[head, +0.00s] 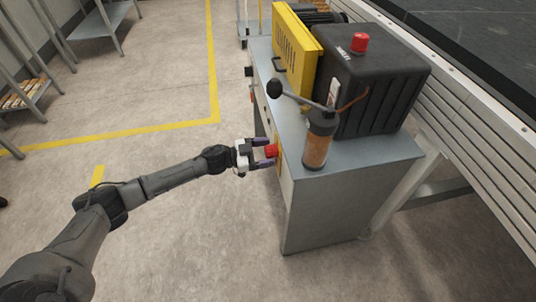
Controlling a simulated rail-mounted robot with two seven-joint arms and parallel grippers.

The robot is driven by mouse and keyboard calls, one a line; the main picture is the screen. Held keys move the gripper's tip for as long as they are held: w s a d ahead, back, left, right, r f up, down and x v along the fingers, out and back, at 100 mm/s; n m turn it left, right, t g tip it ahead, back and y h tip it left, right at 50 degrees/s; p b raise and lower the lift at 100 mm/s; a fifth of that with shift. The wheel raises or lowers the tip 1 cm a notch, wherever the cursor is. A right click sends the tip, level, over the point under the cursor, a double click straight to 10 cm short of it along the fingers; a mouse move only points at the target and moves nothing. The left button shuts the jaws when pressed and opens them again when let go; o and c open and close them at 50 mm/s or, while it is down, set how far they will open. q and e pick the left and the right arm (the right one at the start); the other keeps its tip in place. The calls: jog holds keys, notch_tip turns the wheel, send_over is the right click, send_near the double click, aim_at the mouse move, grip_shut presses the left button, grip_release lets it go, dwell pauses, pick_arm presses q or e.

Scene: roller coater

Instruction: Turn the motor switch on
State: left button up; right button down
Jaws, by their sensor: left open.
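A red switch knob (272,151) sticks out from the left side of the grey cabinet (325,205), with a narrow yellow plate behind it. I take it to be the motor switch; its on or off position cannot be made out. My left gripper (267,152) reaches in from the left and points at the knob. It is open, with one finger above and one below the knob in the picture. Whether the fingers touch the knob cannot be told. My right gripper is not in view.
On the cabinet stand a black motor housing (385,75) with a red button (360,42), a yellow guard (292,52), a lever with a black ball (274,87) and an orange-brown cylinder (318,145). A conveyor lies at right. The floor at left is clear; shelves stand beyond.

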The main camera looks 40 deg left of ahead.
pick_arm(q)
jog(key=shift+w+d, duration=0.3)
jog(key=shift+w, duration=0.1)
jog(key=c, duration=0.9)
